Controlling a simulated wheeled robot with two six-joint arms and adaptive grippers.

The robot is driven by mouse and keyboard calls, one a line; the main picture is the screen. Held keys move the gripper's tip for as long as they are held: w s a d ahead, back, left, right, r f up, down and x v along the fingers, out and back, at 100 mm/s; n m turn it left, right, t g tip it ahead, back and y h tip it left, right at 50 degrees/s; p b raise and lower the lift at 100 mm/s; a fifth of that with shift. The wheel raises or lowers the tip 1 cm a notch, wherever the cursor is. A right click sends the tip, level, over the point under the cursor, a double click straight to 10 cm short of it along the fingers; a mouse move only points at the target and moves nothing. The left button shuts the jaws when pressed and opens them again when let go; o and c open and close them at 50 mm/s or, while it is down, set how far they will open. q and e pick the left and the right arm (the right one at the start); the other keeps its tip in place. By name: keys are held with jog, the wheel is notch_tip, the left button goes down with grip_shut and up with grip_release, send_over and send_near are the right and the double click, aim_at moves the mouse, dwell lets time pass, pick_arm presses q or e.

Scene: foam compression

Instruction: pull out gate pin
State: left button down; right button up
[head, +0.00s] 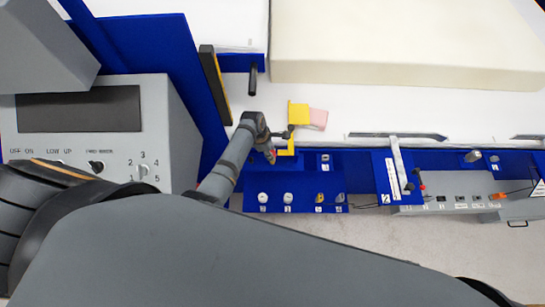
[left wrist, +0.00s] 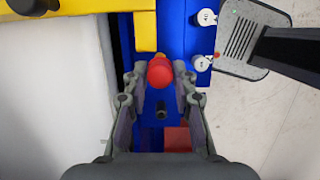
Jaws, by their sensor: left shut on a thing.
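The gate pin shows in the left wrist view as a round red knob (left wrist: 160,72) between the two fingers of my left gripper (left wrist: 158,84). The fingers are closed in around the knob. In the head view my left gripper (head: 270,144) is at the blue front edge of the machine, beside the yellow gate bracket (head: 298,112). A bit of the red knob (head: 272,156) shows at its fingertips. The pin's shaft cannot be made out. My right gripper is not in view.
A pink foam piece (head: 318,118) sits against the yellow bracket. A blue panel with several small knobs (head: 295,201) lies just in front. A large cream foam block (head: 400,45) is at the back right. A grey control box (head: 85,130) stands at the left.

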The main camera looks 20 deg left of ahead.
aim_at(274, 152)
pick_arm(q)
jog(key=shift+r, duration=0.2)
jog(key=shift+d+v, duration=0.2)
jog(key=shift+v, duration=0.6)
jog(key=shift+d+v, duration=0.15)
jog(key=shift+v, duration=0.65)
jog(key=shift+d+v, duration=0.2)
jog(key=shift+v, duration=0.65)
jog(key=shift+w, duration=0.15)
